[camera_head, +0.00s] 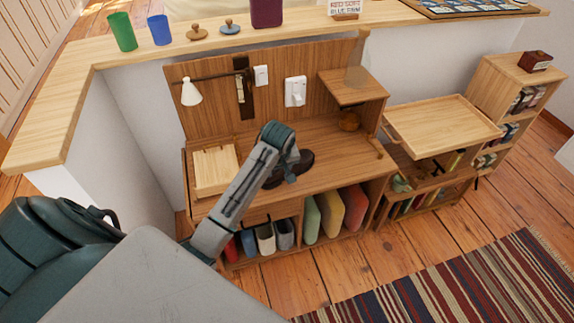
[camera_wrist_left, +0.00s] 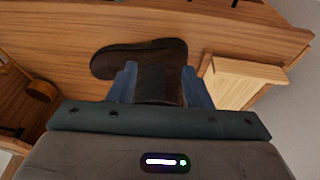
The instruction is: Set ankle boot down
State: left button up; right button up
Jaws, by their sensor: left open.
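The dark brown ankle boot (camera_head: 273,181) is at the wooden bench top (camera_head: 335,150), partly hidden behind my left arm in the head view. In the left wrist view the boot (camera_wrist_left: 125,60) shows its toe to the left and its shaft between my fingers. My left gripper (camera_wrist_left: 160,88) is open, with one blue-grey finger on each side of the shaft. In the head view the left gripper (camera_head: 288,168) is low over the bench top. I cannot tell whether the fingers touch the boot. My right gripper is out of view.
A pale wooden box (camera_head: 214,170) stands at the bench's left end. A white lamp (camera_head: 190,92) hangs from the back panel. A raised shelf (camera_head: 353,88) and a round brown object (camera_head: 349,120) are at the right. Several coloured items fill the cubbies below.

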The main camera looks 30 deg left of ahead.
pick_arm(q)
jog(key=w+a+r+n, duration=0.1)
jog(key=w, duration=0.2)
jog(key=w+a+r+n, duration=0.1)
jog(key=w+r, duration=0.1)
jog(key=w, duration=0.1)
jog(key=w+a+r+n, duration=0.2)
jog(key=shift+w+a+r, duration=0.1)
jog(key=shift+w, duration=0.3)
jog(key=p+x, duration=0.1)
jog(key=x, duration=0.9)
jog(key=shift+s, duration=0.1)
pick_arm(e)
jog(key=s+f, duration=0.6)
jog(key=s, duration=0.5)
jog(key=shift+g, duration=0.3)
pick_arm(q)
jog(key=shift+c, duration=0.3)
grip_shut()
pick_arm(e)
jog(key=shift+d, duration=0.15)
